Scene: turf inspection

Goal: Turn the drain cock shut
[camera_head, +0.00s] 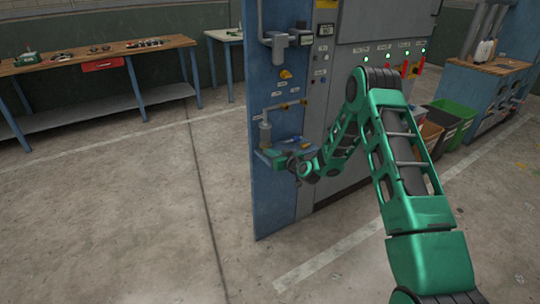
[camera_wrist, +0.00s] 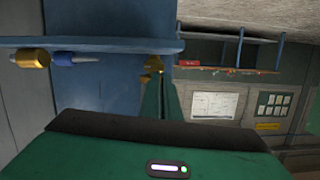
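A blue panel (camera_head: 262,200) carries pipework, a clear bowl (camera_head: 265,135) and small brass fittings (camera_head: 285,106). I cannot tell for sure which fitting is the drain cock. In the wrist view, a small brass fitting (camera_wrist: 154,66) shows at the tips of my gripper (camera_wrist: 160,80), seemingly close to them; contact cannot be made out. In the head view my gripper (camera_head: 291,163) is low at the panel, by a small blue shelf (camera_head: 268,158). The finger gap is too narrow and dark to judge. The cock's handle angle is not clear.
The wrist view is upside down. It shows a brass cylinder (camera_wrist: 38,57) and a blue-handled item (camera_wrist: 75,58) along the blue shelf. A grey cabinet (camera_head: 370,60) stands right of the panel. Bins (camera_head: 452,122) stand at right. A workbench (camera_head: 90,60) is at left; the left floor is clear.

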